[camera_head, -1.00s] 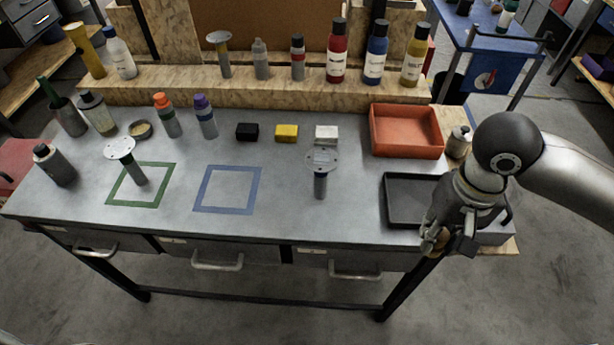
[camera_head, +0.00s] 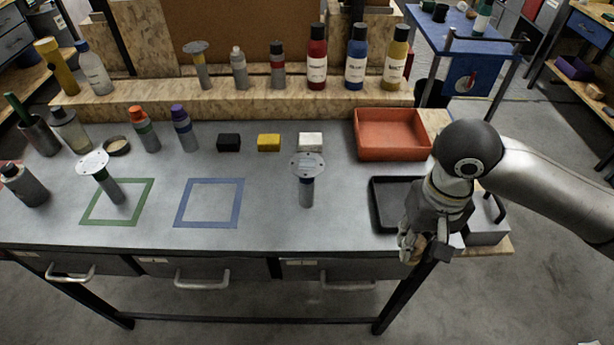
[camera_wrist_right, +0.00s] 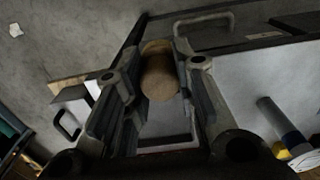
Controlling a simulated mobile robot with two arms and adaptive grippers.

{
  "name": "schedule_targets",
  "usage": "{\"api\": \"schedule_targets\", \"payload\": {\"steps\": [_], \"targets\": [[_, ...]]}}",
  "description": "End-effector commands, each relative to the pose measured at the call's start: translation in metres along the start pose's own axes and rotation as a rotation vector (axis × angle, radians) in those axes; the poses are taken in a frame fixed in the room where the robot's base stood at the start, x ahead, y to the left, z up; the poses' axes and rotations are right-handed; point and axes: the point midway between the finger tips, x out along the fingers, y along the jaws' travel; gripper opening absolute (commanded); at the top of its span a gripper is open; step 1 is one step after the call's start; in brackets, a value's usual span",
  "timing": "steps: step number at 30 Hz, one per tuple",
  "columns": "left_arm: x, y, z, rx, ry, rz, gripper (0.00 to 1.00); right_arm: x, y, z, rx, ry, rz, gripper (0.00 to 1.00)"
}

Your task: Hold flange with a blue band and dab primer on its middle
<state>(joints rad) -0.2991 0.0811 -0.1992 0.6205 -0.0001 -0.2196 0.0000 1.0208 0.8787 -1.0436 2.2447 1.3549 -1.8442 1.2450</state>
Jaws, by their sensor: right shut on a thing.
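The flange with a blue band (camera_head: 306,194) stands disc up on the grey bench, right of the blue outlined square. It also shows in the right wrist view (camera_wrist_right: 274,117), at lower right, with its blue band visible. A second flange with a green band (camera_head: 112,189) stands in the green outlined square. My right gripper (camera_head: 408,250) is at the bench's front right edge, apart from both flanges. It is shut on a tan cylinder (camera_wrist_right: 159,77), seen between its fingers in the right wrist view. Which container holds primer I cannot tell. My left gripper is out of view.
A black tray (camera_head: 384,217) lies beside my right gripper, with an orange bin (camera_head: 392,153) behind it. Black (camera_head: 229,142), yellow (camera_head: 268,142) and white (camera_head: 310,141) blocks sit mid-bench. Several bottles line the back shelf and left side. The bench's front middle is clear.

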Motion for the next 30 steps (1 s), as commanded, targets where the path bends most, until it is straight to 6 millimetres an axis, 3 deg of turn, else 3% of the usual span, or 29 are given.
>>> {"api": "schedule_targets", "payload": {"steps": [8, 13, 20, 30], "targets": [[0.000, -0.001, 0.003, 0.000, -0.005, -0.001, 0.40, 0.000, 0.000, 0.000, 0.000, 0.000, 0.000, 0.07], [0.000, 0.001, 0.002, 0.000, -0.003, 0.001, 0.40, -0.004, -0.010, -0.014, 0.001, 0.001, -0.001, 0.07], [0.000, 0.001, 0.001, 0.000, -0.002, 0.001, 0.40, -0.026, -0.050, -0.067, 0.000, 0.004, 0.000, 0.07], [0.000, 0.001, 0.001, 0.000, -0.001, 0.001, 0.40, -0.080, -0.122, -0.135, -0.008, 0.005, 0.002, 0.07]]}}
